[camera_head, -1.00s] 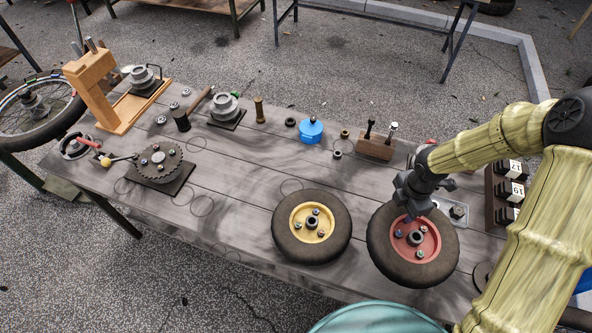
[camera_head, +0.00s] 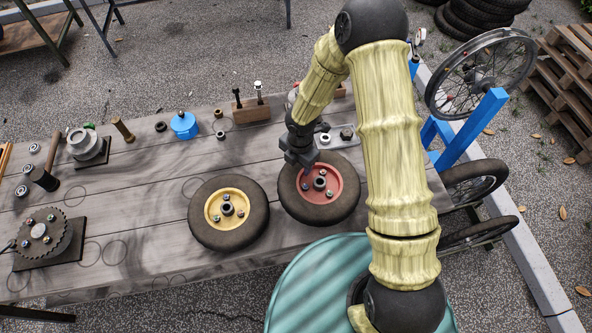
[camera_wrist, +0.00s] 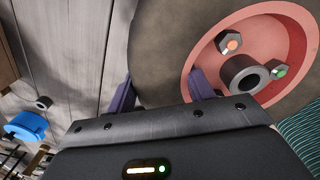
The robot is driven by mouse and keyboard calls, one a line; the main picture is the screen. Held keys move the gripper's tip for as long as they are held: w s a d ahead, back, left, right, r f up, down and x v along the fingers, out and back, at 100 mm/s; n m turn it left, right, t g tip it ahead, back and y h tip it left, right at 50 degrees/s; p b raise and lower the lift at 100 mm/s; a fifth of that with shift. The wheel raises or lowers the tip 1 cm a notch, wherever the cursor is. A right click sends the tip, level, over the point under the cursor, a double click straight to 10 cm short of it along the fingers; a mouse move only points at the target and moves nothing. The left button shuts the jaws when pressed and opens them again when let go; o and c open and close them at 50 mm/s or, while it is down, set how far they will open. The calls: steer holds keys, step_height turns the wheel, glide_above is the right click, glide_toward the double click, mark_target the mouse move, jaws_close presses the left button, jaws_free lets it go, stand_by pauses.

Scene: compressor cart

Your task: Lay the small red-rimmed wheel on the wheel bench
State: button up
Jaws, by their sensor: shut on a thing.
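The red-rimmed wheel (camera_head: 340,205) has a black tyre, a red rim with several nuts and a dark centre hub. It is over the right part of the wooden wheel bench (camera_head: 150,180), roughly flat, beside the yellow-rimmed wheel. I cannot tell whether it touches the planks. My gripper (camera_head: 307,167) reaches in from behind and is shut on its tyre and rim edge. In the wrist view, my fingers (camera_wrist: 160,93) straddle the tyre (camera_wrist: 155,50) of the red-rimmed wheel, one on the rim side. The wheel's underside is hidden.
The yellow-rimmed wheel (camera_head: 228,213) lies just left of the red-rimmed one. Behind are a blue cap (camera_head: 185,125) and a wooden block with bolts (camera_head: 250,108). A teal drum (camera_head: 310,285) stands at the front edge. A blue stand (camera_head: 470,135) with a spoked wheel is right.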

steer(key=shift+f, duration=0.4)
steer(key=shift+f, duration=1.9)
steer(key=shift+d, duration=0.1)
steer(key=o, duration=1.1)
steer(key=shift+c, duration=0.2)
steer(key=shift+s, duration=0.1)
step_height(320, 180, up, 12)
steer(key=shift+d+r, duration=0.1)
